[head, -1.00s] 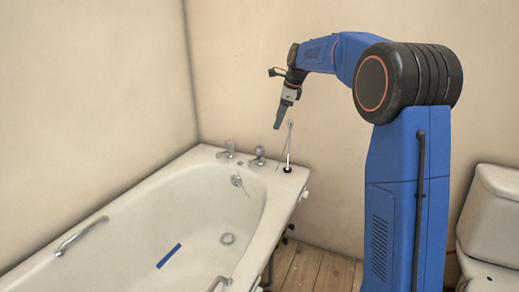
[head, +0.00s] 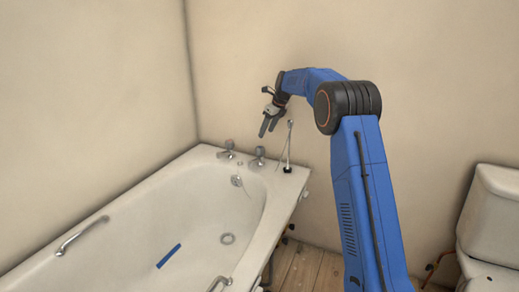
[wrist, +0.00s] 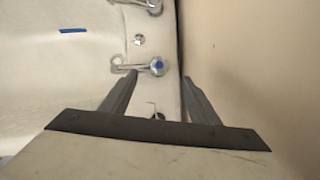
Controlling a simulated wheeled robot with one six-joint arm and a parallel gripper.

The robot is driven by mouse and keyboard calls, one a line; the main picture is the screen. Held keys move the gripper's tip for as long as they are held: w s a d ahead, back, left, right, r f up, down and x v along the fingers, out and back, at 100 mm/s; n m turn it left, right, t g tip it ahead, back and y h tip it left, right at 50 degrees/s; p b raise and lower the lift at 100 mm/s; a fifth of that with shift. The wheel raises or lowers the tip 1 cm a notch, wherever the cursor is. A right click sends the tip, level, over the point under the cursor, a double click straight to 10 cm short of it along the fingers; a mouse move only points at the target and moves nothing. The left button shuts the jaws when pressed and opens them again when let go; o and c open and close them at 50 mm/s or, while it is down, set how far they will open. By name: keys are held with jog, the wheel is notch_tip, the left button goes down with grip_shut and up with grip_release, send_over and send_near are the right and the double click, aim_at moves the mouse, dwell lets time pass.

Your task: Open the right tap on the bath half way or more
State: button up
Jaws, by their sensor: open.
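The right tap (head: 257,156) is a chrome tap on the far rim of the white bath (head: 190,165). In the wrist view it has a blue-marked round top (wrist: 158,67) and a spout pointing left over the bath. The left tap (head: 228,148) stands beside it and is cut off at the top of the wrist view (wrist: 150,5). My gripper (head: 267,131) is open and empty, above the right tap and apart from it in the head view. In the wrist view the right tap's top shows just beyond the gap between my fingertips (wrist: 160,77).
A thin upright rod (head: 289,145) on a dark base stands at the bath's back right corner, close to my gripper. The wall (wrist: 245,70) is close behind the taps. A toilet (head: 492,220) stands at the right. A blue strip (head: 168,256) lies in the bath.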

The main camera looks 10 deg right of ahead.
aim_at(260, 147)
jog(key=x, duration=1.2)
jog(key=shift+c, duration=0.3)
jog(key=c, duration=1)
